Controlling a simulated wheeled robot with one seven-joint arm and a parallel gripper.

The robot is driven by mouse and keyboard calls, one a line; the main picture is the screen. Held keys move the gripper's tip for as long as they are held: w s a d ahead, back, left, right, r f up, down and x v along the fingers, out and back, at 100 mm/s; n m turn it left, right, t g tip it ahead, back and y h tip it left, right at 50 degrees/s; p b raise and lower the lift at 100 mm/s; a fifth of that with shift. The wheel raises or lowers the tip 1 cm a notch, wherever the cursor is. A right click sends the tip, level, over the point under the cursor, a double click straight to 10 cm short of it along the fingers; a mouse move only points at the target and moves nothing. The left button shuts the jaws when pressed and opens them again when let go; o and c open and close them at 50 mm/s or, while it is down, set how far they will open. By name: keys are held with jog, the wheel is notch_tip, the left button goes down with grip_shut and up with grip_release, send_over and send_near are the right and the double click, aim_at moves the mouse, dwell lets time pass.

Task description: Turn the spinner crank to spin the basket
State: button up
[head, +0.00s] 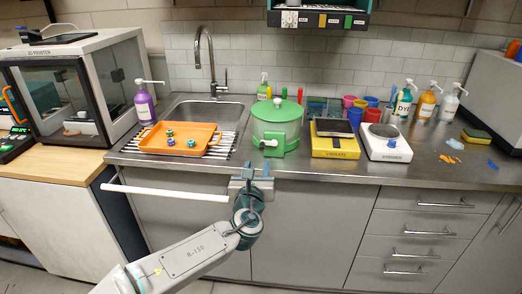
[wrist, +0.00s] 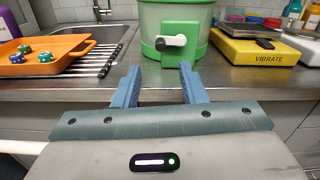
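The green spinner (head: 277,124) with a lidded round basket stands on the steel counter, right of the sink. Its crank (head: 268,143) is a small white-tipped handle on the green box at its front. In the head view my gripper (head: 262,172) shows partly, near the counter edge below the spinner.
An orange tray (head: 180,138) with several small dice-like pieces sits on the sink rack at left. A yellow VIBRATE unit (head: 335,146) and a white scale-like unit (head: 386,152) stand at right. The counter's front edge (head: 330,178) lies before my gripper.

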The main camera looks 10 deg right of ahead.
aim_at(262, 149)
jog(key=x, duration=0.9)
jog(key=shift+w+d, duration=0.2)
jog(key=shift+w, duration=0.1)
jog(key=shift+f, duration=0.1)
grip_shut()
